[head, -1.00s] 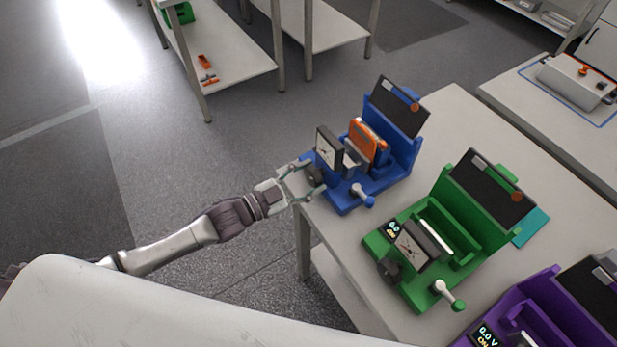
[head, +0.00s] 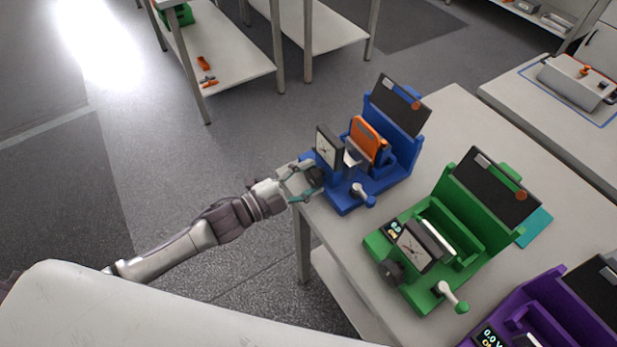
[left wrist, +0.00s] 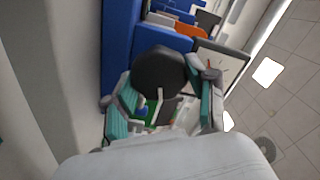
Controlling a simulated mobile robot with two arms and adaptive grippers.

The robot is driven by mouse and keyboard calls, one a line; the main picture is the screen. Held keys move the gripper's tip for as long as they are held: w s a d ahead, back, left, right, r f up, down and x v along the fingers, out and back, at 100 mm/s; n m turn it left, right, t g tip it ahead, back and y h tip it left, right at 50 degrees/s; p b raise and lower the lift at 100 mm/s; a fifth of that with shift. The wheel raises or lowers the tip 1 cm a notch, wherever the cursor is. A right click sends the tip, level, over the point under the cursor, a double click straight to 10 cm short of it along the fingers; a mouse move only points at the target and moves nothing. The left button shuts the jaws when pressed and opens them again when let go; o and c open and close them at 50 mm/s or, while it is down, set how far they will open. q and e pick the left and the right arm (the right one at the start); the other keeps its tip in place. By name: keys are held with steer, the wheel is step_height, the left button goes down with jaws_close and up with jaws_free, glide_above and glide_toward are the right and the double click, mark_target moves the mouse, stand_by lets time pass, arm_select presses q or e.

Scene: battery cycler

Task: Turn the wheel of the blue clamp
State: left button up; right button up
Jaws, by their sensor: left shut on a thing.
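The blue clamp (head: 347,193) stands at the far left corner of the table. It holds an orange block (head: 366,138), and a square dial (head: 327,149) stands on its left side. Its dark round wheel (head: 315,176) faces my arm and fills the middle of the left wrist view (left wrist: 159,72). My left gripper (head: 306,182) is at this wheel, with its teal-padded fingers (left wrist: 166,98) on either side of it, shut on it. The fingers partly hide the wheel in the head view. My right gripper is not in view.
A green clamp (head: 417,290) and a purple clamp (head: 540,317) stand nearer on the same table (head: 458,104). A white crank handle (head: 362,193) sticks out at the blue clamp's front. Open floor lies left of the table.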

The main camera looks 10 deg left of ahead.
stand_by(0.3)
arm_select(q)
steer(key=o, duration=1.2)
steer(key=shift+c, duration=0.2)
steer(key=v, duration=1.2)
